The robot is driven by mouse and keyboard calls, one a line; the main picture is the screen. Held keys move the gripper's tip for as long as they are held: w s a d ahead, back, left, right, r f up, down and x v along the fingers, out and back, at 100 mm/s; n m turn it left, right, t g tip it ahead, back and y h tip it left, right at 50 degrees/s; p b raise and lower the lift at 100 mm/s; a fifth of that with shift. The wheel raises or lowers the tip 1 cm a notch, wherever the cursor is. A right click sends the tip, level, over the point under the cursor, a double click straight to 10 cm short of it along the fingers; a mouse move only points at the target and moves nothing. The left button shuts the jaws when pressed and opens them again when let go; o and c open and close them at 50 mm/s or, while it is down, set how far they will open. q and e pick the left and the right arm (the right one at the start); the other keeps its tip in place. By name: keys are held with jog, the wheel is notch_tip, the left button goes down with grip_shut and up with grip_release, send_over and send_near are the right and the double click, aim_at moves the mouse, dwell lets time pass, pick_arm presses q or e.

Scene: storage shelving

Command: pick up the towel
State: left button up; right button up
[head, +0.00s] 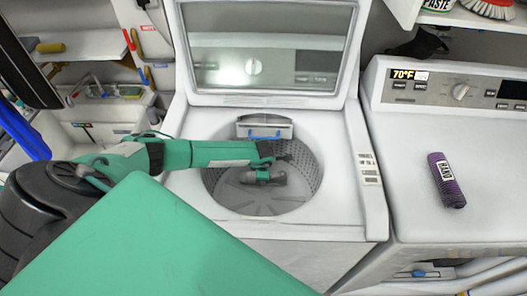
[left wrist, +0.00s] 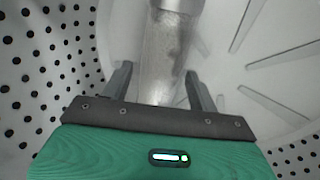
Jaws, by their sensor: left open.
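A purple rolled towel (head: 446,181) with a white label reading "HAND" lies on top of the right-hand machine in the head view. My left arm reaches from the left into the open washer drum, well away from this towel. The left gripper (left wrist: 157,72) shows in the left wrist view with its two dark fingers apart. A grey upright post (left wrist: 165,55) appears beyond and between the fingers; I cannot tell whether they touch it. No towel is recognisable inside the drum. My right gripper is not in view.
The washer (head: 372,215) has its lid (head: 225,17) raised. Its perforated drum wall (left wrist: 35,75) is close to the left gripper. The dryer (head: 400,155) has clear room around the towel. Shelves with tools (head: 90,45) stand at the left.

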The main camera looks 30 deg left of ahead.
pick_arm(q)
jog(key=shift+x, duration=1.25)
jog(key=c, duration=0.8)
jog(key=shift+o, duration=0.2)
jog(key=shift+r, duration=0.1)
